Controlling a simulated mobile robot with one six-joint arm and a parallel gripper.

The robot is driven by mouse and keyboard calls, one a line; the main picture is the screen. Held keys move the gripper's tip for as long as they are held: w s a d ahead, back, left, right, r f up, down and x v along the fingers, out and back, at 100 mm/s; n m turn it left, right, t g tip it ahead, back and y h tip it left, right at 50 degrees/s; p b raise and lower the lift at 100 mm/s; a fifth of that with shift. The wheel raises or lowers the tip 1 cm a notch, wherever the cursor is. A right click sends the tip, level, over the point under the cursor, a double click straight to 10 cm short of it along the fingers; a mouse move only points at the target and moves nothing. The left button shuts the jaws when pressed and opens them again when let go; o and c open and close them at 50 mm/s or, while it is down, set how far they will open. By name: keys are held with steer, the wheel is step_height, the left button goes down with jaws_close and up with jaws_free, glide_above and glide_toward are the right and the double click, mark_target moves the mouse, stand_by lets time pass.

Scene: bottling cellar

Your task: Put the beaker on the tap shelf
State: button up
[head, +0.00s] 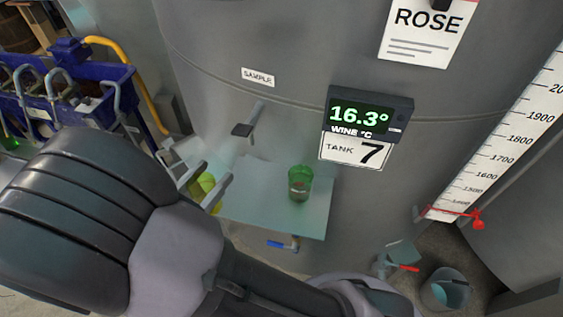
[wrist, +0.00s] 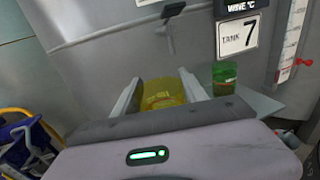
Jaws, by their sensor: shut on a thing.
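My gripper (head: 217,172) is shut on a translucent yellow vessel, which I take to be the beaker (head: 205,184). In the wrist view the beaker (wrist: 163,93) sits between the two pale fingers of my gripper (wrist: 160,77), its lower part hidden by the gripper body. The tap shelf (head: 262,205) is a pale flat plate on the front of tank 7, below the sample tap (head: 250,122). The beaker shows at the shelf's left edge in the head view. I cannot tell whether it touches the shelf.
A green tumbler (head: 300,184) stands upright on the right part of the shelf; it also shows in the wrist view (wrist: 224,78). The shelf between beaker and tumbler looks clear. A blue-handled valve (head: 283,245) is below. A grey bucket (head: 446,290) stands at lower right.

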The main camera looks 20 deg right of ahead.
steer(key=w+d, duration=0.2)
steer(key=d, duration=0.2)
steer(key=w+d+f+b, duration=0.1)
steer(key=w+d, duration=0.1)
steer(key=d, duration=0.2)
steer(key=w+d, duration=0.2)
steer(key=d, duration=0.2)
steer(key=shift+d+f+b, duration=0.1)
steer(key=shift+f+b, duration=0.1)
steer(key=shift+b, duration=0.2)
steer(key=f, duration=0.1)
steer(key=f+b, duration=0.1)
steer(key=f, duration=0.1)
steer(key=shift+d, duration=0.3)
steer(key=shift+w+f, duration=0.1)
steer(key=shift+f, duration=0.3)
steer(key=shift+a+r, duration=0.1)
steer(key=shift+r, duration=0.05)
steer(key=o, duration=1.5)
steer(key=shift+f, duration=0.2)
steer(key=shift+r, duration=0.1)
